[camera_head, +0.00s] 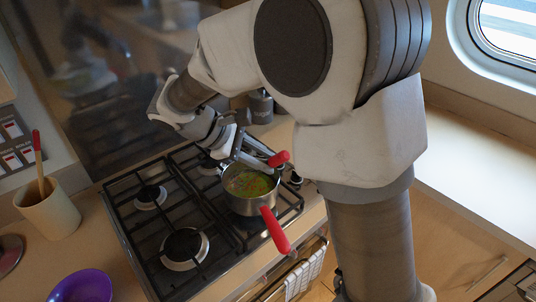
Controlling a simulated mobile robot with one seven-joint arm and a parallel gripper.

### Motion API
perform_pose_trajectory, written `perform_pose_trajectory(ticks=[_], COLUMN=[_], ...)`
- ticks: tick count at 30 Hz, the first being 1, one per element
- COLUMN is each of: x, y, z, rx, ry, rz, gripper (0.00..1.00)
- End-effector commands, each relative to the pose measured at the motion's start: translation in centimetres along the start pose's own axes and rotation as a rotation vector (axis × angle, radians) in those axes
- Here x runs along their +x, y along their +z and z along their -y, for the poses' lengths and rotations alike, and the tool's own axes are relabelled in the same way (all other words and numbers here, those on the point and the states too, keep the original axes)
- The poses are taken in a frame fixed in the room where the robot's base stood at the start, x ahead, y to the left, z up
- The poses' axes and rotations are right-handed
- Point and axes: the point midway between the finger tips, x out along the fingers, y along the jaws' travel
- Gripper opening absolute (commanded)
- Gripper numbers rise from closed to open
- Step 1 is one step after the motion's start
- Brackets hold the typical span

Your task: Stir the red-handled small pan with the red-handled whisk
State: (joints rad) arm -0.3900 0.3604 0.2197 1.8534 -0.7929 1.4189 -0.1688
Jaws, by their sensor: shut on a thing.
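The small pan (247,205) stands on a front burner of the gas stove, its red handle (275,230) pointing toward the bottom right. Greenish-orange contents (250,184) show inside it. My gripper (246,154) is just above the pan's far rim, shut on the red-handled whisk. The whisk's red handle end (279,158) sticks out to the right beside the gripper. The whisk's lower part is hard to make out against the pan and gripper, so I cannot tell how deep it reaches.
The black stove grates (160,222) lie left of the pan, with free burners. A beige utensil pot (48,210) and a purple bowl (82,287) stand on the left counter. Dark containers (261,106) stand behind the stove. The right counter (480,190) is clear.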

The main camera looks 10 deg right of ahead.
Motion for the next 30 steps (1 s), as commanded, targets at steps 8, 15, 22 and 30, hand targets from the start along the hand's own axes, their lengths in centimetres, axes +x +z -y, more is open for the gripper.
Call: perform_pose_trajectory(ticks=[8, 15, 22, 30], x=[0.1, 0.8, 1.6, 2.9], y=[1.3, 2.5, 3.5, 4.5], z=[1.6, 2.0, 2.1, 1.2], rx=[0.001, 0.002, 0.001, 0.001], ry=[0.000, 0.000, -0.001, -0.002], rz=[0.000, 0.001, 0.001, 0.001], gripper=[0.00, 0.00, 0.00, 0.00])
